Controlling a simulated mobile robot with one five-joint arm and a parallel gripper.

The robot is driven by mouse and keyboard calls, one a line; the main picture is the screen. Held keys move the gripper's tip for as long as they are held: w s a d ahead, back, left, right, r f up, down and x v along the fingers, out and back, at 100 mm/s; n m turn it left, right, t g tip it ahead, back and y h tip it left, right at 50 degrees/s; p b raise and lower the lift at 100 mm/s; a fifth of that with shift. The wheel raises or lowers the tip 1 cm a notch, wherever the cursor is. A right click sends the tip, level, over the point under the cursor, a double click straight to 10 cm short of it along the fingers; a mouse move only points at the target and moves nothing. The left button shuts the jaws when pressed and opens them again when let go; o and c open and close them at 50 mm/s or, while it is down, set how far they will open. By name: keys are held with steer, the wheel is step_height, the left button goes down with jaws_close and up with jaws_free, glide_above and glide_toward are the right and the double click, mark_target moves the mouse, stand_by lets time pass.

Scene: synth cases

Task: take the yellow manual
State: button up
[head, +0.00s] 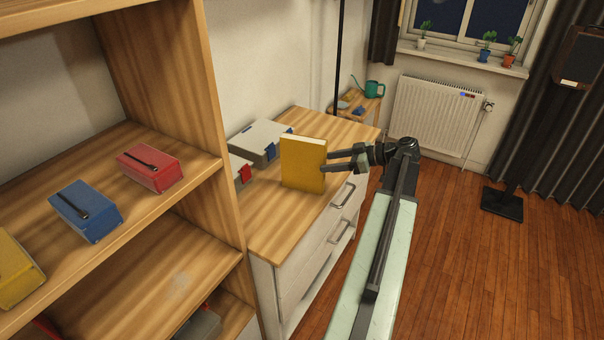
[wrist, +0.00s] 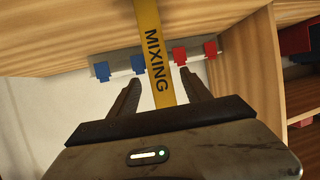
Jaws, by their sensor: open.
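The yellow manual (head: 302,164) stands upright on the wooden top of a white drawer cabinet (head: 262,232). In the wrist view its spine (wrist: 157,60) faces me and reads "MIXING". My gripper (head: 325,162) is at the right edge of the manual in the head view, with its fingers pointing at it. In the wrist view the gripper (wrist: 160,82) is open, with one finger on each side of the spine. I see no finger clearly touching it, and cannot tell how far the tips reach past the spine.
Grey boxes with blue (head: 261,141) and red (head: 241,171) clips lie behind the manual. A shelf unit (head: 215,115) at the left holds red (head: 150,168), blue (head: 86,210) and yellow (head: 16,270) boxes. A radiator (head: 435,118) stands at the back.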

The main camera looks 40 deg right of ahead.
mark_target(310, 163)
steer(key=shift+r+b+x, duration=0.15)
steer(key=shift+b+x, duration=0.5)
steer(key=shift+x, duration=1.3)
steer(key=shift+r+b+x, duration=0.1)
steer(key=shift+b+x, duration=0.5)
steer(key=shift+x, duration=1.4)
jaws_close()
steer(key=shift+r, duration=0.1)
